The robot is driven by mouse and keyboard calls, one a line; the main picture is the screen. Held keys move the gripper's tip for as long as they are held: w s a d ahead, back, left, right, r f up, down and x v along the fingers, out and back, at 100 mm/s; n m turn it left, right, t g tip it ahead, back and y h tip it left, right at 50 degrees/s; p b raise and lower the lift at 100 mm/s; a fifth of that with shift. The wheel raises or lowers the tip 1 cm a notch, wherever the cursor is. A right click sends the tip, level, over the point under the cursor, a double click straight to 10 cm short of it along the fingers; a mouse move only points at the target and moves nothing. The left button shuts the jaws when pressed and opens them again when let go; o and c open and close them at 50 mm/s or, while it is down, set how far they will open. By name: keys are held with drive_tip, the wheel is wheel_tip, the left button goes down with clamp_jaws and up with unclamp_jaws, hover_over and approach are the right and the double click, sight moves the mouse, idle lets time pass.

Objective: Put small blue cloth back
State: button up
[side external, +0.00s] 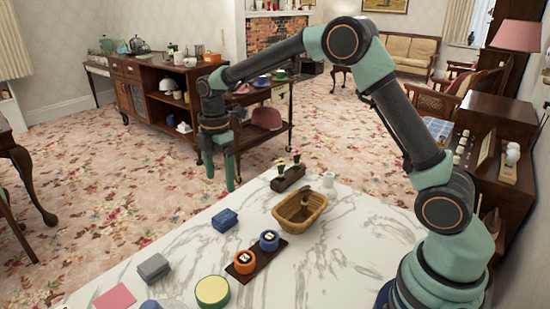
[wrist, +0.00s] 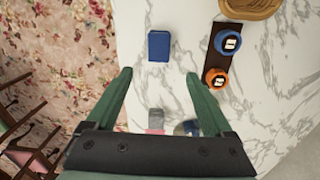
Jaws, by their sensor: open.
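The small blue cloth (side external: 225,220) looks like a folded blue stack lying on the white marble top, near its left edge. It also shows in the wrist view (wrist: 159,46), as a blue rectangle ahead of my fingertips and roughly centred between them. My gripper (side external: 219,182) hangs with its green fingers pointing down, beyond the table's edge in the side view. In the wrist view my gripper (wrist: 158,73) is open with nothing between its fingertips. I cannot tell its exact height above the table.
A wicker basket (side external: 315,205) and a dark tray (side external: 240,275) with orange and blue round containers stand right of the cloth. A grey block (side external: 153,267), pink square (side external: 115,297) and green-yellow round tin (side external: 212,291) lie nearer. A small planter (side external: 288,178) stands behind. Marble around the cloth is clear.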

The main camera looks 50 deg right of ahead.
drive_tip(key=s+d+r+m+t, duration=0.2)
drive_tip(key=s+r+m+t, duration=0.1)
drive_tip(key=s+r+m, duration=0.7)
drive_tip(key=s+d+r+m+t, duration=0.1)
drive_tip(key=s+m+t, duration=0.1)
drive_tip(key=s+m, duration=0.5)
drive_tip(key=s, duration=0.4)
drive_tip(key=shift+d, duration=0.15)
